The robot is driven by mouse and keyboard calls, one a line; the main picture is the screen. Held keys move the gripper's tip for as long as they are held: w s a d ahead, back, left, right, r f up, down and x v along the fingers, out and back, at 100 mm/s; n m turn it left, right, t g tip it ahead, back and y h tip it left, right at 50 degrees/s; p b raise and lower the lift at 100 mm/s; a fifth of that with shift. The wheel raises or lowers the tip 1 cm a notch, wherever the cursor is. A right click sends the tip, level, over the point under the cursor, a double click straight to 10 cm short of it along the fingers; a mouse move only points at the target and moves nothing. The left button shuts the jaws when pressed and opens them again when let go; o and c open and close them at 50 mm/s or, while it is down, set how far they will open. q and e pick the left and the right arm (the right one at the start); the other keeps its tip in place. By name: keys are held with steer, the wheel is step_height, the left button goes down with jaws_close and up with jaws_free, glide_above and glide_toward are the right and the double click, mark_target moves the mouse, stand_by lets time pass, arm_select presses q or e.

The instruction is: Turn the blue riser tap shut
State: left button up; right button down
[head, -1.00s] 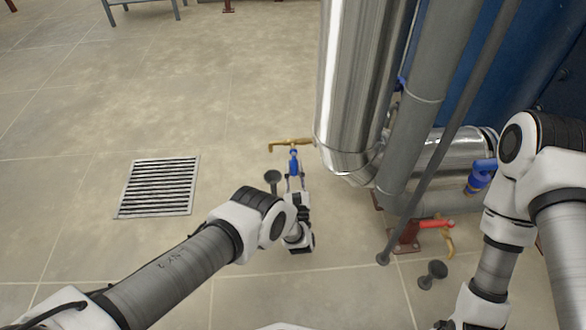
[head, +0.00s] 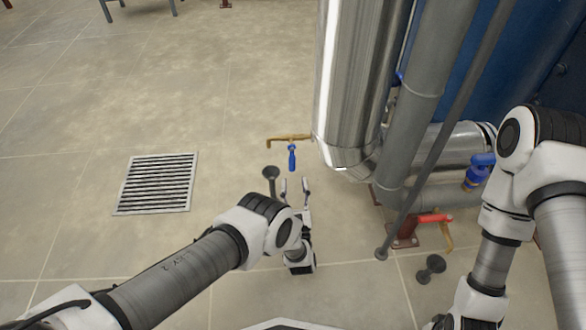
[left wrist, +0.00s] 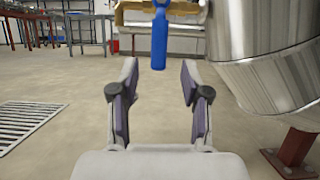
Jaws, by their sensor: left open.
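The blue tap lever (head: 292,158) hangs from a brass tap body (head: 287,139) beside the shiny riser pipe and points towards me in the head view. In the left wrist view the blue lever (left wrist: 159,38) hangs straight down from the brass, above and beyond the fingertips. My left gripper (head: 294,183) is open and empty, just short of the lever, with a visible gap. In the left wrist view its two fingers (left wrist: 158,75) stand apart, in line with the lever on either side. My right arm shows, but its gripper is out of view.
A large shiny pipe (head: 350,85) stands right of the tap, with grey pipes beyond. A red-handled tap (head: 435,218) and a blue valve (head: 479,172) are further right. A dark stand (head: 271,178) is close left of the gripper. A floor grate (head: 156,184) lies left, with clear floor around.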

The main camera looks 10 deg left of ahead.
arm_select(q)
steer(key=v, duration=0.5)
steer(key=shift+s+d, duration=0.1)
steer(key=shift+s, duration=0.05)
